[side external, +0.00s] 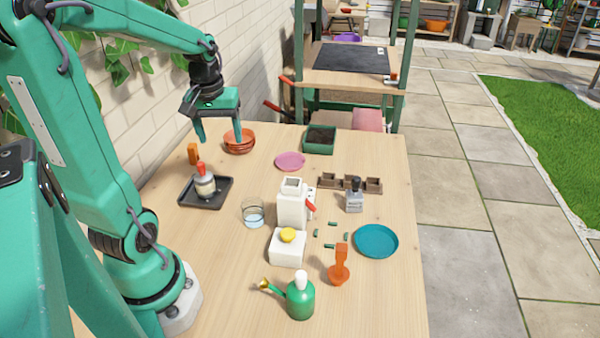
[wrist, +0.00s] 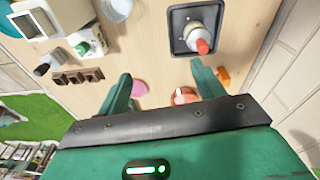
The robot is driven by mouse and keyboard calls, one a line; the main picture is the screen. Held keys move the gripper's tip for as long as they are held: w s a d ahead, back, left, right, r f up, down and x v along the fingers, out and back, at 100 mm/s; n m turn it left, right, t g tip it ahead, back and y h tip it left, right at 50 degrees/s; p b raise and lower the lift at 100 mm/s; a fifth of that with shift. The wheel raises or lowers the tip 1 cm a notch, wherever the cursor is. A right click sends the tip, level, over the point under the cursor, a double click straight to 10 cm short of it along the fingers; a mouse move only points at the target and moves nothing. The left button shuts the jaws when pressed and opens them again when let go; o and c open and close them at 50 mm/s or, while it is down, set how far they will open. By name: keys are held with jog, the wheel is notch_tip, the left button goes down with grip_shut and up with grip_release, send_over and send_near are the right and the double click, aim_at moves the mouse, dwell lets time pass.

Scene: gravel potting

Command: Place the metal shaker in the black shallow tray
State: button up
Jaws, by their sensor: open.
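The black shallow tray (side external: 222,191) lies on the left part of the table. A small pale, banded shaker (side external: 205,186) with a red-orange top stands upright in it; I take this to be the metal shaker. In the wrist view, the shaker (wrist: 199,34) stands inside the rim of the tray (wrist: 177,28). My gripper (side external: 219,139) is open and empty, raised above the table behind the tray. Its two fingers are spread wide apart in the wrist view (wrist: 162,72), with nothing between them, and clear of the shaker.
Terracotta bowls (side external: 239,144) and an orange block (side external: 193,153) stand behind the tray. A glass of water (side external: 253,213) stands right of it. White containers (side external: 291,208), a grey black-topped item (side external: 354,198), a teal saucer (side external: 376,241) and a green watering can (side external: 300,298) stand farther right and in front.

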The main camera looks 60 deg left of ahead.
jog(key=s+d+r+m+t, duration=0.1)
jog(key=d+r+m+t, duration=0.1)
jog(key=d+m, duration=0.3)
jog(key=s+d+r+m+t, duration=0.1)
jog(key=d+m, duration=0.4)
jog(key=d, duration=0.8)
notch_tip(320, 180, up, 2)
jog(key=shift+s+d+r+t+h, duration=0.2)
jog(key=shift+s+d+t+h, duration=0.2)
jog(key=shift+t, duration=0.3)
